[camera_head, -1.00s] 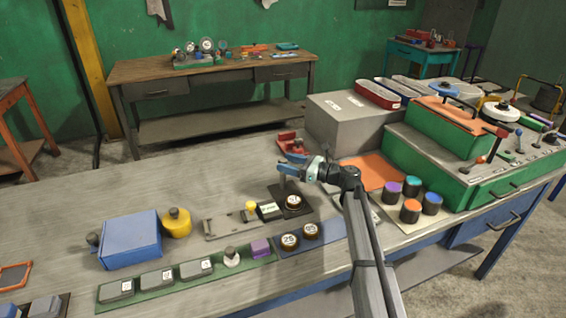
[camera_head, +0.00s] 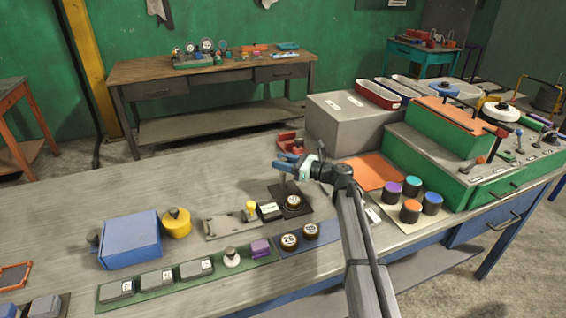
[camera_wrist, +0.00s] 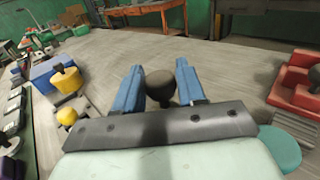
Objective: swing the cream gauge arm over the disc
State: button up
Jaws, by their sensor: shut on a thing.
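My gripper (camera_head: 287,161) has blue fingers and is low over the bench. In the wrist view its fingers (camera_wrist: 160,88) stand either side of a dark round knob (camera_wrist: 160,86), shut on it. In the head view a short grey post (camera_head: 282,181) shows just below the fingers, at the back of a dark base plate (camera_head: 277,190). A dark brown disc with a white label (camera_head: 293,202) lies on this plate, in front of and right of the post. I cannot make out the cream gauge arm; my gripper hides the post's top.
A red block (camera_head: 288,142) is just behind my gripper. An orange mat (camera_head: 373,173) and several coloured-top cylinders (camera_head: 410,210) are to the right. A yellow-knobbed fixture (camera_head: 234,224), yellow pot (camera_head: 177,222) and blue box (camera_head: 130,239) are left. Bare bench lies behind them.

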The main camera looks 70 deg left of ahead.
grip_shut()
jog(key=shift+t, duration=0.3)
jog(key=shift+s+d+m+t+y, duration=0.15)
jog(key=shift+d+m+t+y, duration=0.05)
jog(key=shift+m+t+y, duration=0.9)
jog(key=m+t+y, duration=0.1)
jog(key=m+t, duration=0.1)
jog(key=t, duration=0.1)
jog(key=shift+m+t+y, duration=0.3)
jog(key=shift+y, duration=0.1)
jog(key=m+t, duration=0.2)
jog(key=t, duration=0.1)
jog(key=m+t+y, duration=0.1)
jog(key=m+t, duration=0.1)
jog(key=t, duration=0.1)
jog(key=shift+a+t, duration=0.2)
jog(key=shift+t, duration=0.2)
jog(key=shift+m+t, duration=0.9)
jog(key=shift+t, duration=0.2)
